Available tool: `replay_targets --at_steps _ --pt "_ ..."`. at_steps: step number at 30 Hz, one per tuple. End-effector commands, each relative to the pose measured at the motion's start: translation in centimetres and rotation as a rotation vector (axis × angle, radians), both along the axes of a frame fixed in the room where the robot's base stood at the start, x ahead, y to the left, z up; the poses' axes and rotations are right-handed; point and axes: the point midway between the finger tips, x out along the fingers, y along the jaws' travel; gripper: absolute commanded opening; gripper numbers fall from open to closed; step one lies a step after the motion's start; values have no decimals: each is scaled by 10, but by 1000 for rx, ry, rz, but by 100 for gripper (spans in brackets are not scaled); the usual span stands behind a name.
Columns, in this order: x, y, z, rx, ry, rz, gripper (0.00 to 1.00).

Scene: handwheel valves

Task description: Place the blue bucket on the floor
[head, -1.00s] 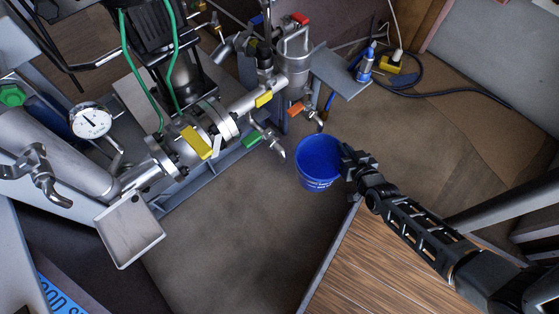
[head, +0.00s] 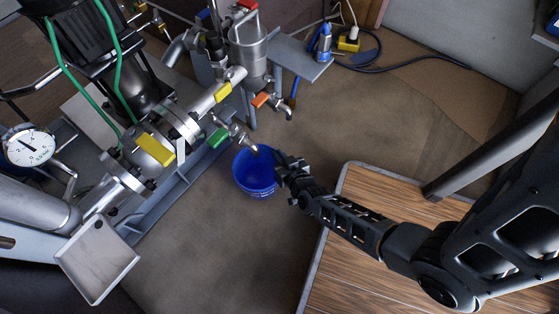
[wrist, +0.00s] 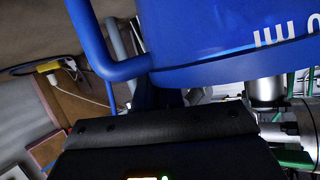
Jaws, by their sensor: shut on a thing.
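The blue bucket (head: 256,172) is near the middle of the head view, beside the pipe skid, with its open top facing the camera. My gripper (head: 283,163) is at the bucket's right side, shut on it near the rim. In the wrist view the bucket (wrist: 220,30) fills the top, with a blue handle-like bar at its left and white lettering on its side. The dark gripper body (wrist: 160,140) lies below it. The fingertips are mostly hidden. I cannot tell whether the bucket's base touches the floor (head: 220,250).
The valve skid with a green-handled tap (head: 218,138) stands just left of and above the bucket. An empty metal tray (head: 98,260) is at lower left. A wooden table (head: 390,215) is at right under my arm. Brown floor is clear below the bucket.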

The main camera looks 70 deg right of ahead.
Motion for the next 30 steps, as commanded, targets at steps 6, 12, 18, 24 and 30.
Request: replay_targets --at_steps 6,12,18,24,30 --pt "0 0 -27 0 -1 -1 0" --pt "0 0 -25 0 -1 -1 0" --pt "0 0 -27 1 1 0 17" --pt "0 0 -27 1 1 0 34" --pt "0 0 -26 1 1 0 34"
